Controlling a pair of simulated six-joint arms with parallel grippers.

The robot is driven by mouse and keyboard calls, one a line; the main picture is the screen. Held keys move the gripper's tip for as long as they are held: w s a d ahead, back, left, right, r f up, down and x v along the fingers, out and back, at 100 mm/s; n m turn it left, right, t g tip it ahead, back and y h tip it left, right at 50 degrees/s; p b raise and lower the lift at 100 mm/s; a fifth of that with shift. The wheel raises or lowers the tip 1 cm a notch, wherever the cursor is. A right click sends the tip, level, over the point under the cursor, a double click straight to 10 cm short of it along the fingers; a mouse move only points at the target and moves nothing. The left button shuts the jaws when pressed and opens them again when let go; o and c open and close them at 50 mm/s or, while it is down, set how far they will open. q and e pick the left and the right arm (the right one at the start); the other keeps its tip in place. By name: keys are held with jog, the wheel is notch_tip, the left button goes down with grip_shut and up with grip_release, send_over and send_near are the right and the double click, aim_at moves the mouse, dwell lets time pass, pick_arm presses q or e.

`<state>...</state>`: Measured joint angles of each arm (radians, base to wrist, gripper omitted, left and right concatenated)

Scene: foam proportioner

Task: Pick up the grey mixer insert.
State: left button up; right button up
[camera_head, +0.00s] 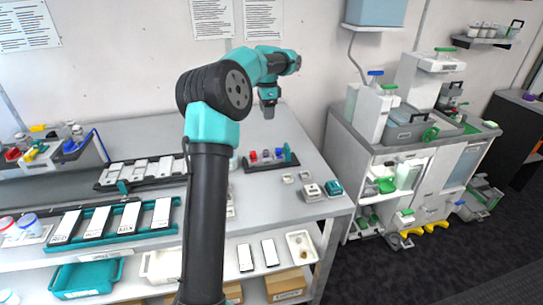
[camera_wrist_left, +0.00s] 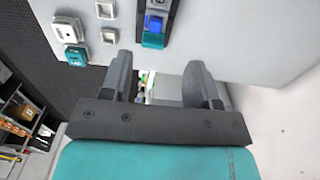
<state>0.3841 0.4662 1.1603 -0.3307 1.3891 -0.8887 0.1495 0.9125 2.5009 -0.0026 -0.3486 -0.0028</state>
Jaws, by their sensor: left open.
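I cannot tell for certain which piece is the grey mixer insert. Small pale grey square pieces lie at the right end of the bench, one (camera_head: 312,191) beside a teal block (camera_head: 333,188) and two smaller ones (camera_head: 288,179) behind it. The left wrist view shows the larger pale piece (camera_wrist_left: 62,29), the teal block (camera_wrist_left: 76,55) and a small square piece (camera_wrist_left: 109,35), all beyond my fingers. My left gripper (camera_head: 268,108) is raised near the back of the bench, apart from these pieces. In the left wrist view its fingers (camera_wrist_left: 158,82) are spread with nothing between them.
A dark rack with red, blue and purple pieces (camera_head: 268,161) stands behind the small pieces. Teal and black trays of white cards (camera_head: 117,219) lie to the left. A white-and-grey machine cabinet (camera_head: 405,150) stands right of the bench. Bare bench (camera_head: 303,148) lies beside the rack.

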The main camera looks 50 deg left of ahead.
pick_arm(q)
jog(key=shift+f, duration=0.1)
send_over(268, 151)
jog(key=f, duration=1.2)
jog(key=shift+w+a, duration=0.15)
jog(key=shift+a, duration=0.05)
jog(key=shift+f, duration=0.1)
jog(key=shift+f, duration=2.55)
jog(key=shift+c, duration=0.4)
jog(key=c, duration=0.9)
